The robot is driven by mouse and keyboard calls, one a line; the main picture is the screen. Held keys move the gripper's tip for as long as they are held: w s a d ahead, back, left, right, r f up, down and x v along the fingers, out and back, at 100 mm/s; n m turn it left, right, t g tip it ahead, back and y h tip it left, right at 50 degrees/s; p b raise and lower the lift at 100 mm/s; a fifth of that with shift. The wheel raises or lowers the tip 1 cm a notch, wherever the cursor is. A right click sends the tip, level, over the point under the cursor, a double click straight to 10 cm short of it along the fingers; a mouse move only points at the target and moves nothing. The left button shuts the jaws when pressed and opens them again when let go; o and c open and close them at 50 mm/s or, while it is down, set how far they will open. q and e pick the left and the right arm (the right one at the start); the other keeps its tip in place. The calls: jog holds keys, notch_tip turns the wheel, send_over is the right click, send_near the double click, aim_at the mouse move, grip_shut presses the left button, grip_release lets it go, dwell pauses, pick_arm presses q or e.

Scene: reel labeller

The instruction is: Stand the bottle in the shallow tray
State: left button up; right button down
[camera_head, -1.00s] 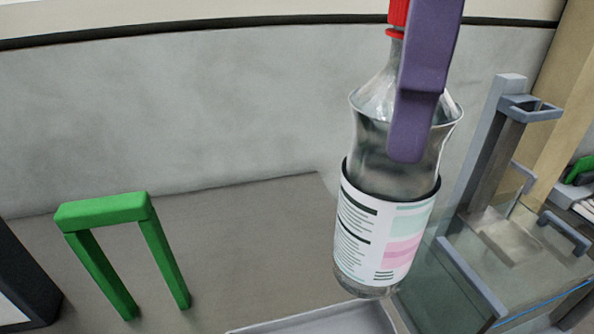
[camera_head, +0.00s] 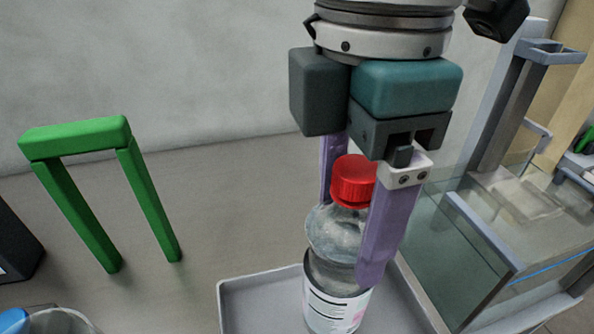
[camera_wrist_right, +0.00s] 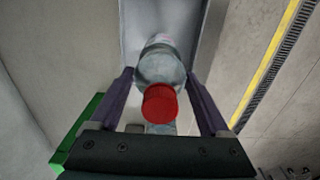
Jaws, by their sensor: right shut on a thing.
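The clear bottle (camera_head: 335,285) has a red cap and a white printed label. It is upright in the head view, over or in the shallow grey tray (camera_head: 262,285); its base is cut off by the picture edge, so I cannot tell whether it touches the tray floor. My right gripper (camera_head: 350,240) comes from above, its two purple fingers shut on the bottle on either side below the cap. In the right wrist view the bottle (camera_wrist_right: 160,66) sits between the fingers, cap nearest the camera. My left gripper is not in view.
A green frame (camera_head: 75,138) stands on the grey surface at left. A glass-walled box with a grey post (camera_head: 510,100) stands close at right of the tray. A clear round container (camera_head: 62,320) is at the bottom left, beside a dark box (camera_head: 15,245). Bare surface lies between frame and tray.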

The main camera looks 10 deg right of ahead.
aim_at(358, 167)
jog(key=shift+f+b, duration=0.3)
jog(key=shift+f, duration=3.05)
grip_release()
notch_tip(358, 167, up, 12)
jog(key=shift+r+p, duration=0.2)
jog(key=shift+p, duration=0.25)
